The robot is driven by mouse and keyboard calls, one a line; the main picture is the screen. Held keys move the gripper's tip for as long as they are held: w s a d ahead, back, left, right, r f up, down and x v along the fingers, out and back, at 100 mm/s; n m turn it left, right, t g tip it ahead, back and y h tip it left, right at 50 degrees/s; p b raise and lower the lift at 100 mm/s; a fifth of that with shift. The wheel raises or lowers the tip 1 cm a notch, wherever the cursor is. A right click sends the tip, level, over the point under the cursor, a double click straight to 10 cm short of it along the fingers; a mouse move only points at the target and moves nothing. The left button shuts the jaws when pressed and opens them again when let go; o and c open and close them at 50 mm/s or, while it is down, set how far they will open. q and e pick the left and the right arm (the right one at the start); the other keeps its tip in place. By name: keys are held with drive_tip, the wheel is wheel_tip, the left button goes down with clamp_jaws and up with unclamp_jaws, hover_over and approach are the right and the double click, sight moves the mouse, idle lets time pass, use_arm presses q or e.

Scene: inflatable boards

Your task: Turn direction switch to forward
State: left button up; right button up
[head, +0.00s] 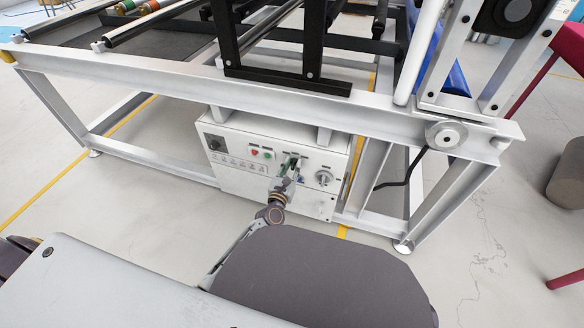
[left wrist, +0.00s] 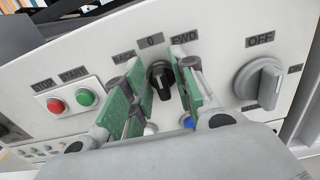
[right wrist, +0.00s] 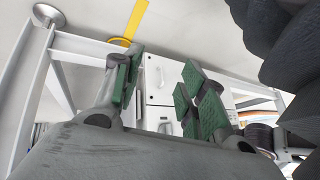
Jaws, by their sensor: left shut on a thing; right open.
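The direction switch (left wrist: 160,76) is a small black knob on the white control box (head: 228,175), under labels BACK, 0 and FWD. In the left wrist view its handle points roughly toward 0, though the fingers partly hide it. My left gripper (left wrist: 160,92) has its green-padded fingers on either side of the knob and is shut on it. In the head view the left gripper (head: 287,168) is at the front of the box and covers the switch. My right gripper (right wrist: 158,88) is open and empty in the right wrist view; it does not show in the head view.
A red stop button (left wrist: 56,106) and green start button (left wrist: 86,97) sit left of the switch. A large grey rotary switch (left wrist: 260,78) marked OFF is to the right. The grey conveyor frame (head: 200,83) runs above the box, with legs on both sides.

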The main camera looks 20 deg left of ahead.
drive_tip(key=shift+s, duration=0.1)
use_arm(q)
drive_tip(key=shift+m, duration=0.5)
drive_tip(key=shift+d+m+p, duration=0.1)
drive_tip(key=shift+m+p, duration=0.4)
drive_tip(key=shift+m, duration=0.4)
drive_tip(key=m+p, duration=0.1)
drive_tip(key=m, duration=0.3)
drive_tip(key=shift+d, duration=0.15)
drive_tip(key=shift+f+m+p, duration=0.1)
drive_tip(key=shift+m+p, duration=0.45)
drive_tip(key=shift+m, duration=0.45)
use_arm(e)
wheel_tip(320, 180, up, 6)
drive_tip(key=d+g, duration=0.1)
drive_tip(key=shift+s+d+r+n+h, duration=0.15)
drive_tip(key=shift+r+n+h, duration=0.15)
drive_tip(key=shift+h, duration=0.1)
use_arm(q)
drive_tip(key=o, duration=0.7)
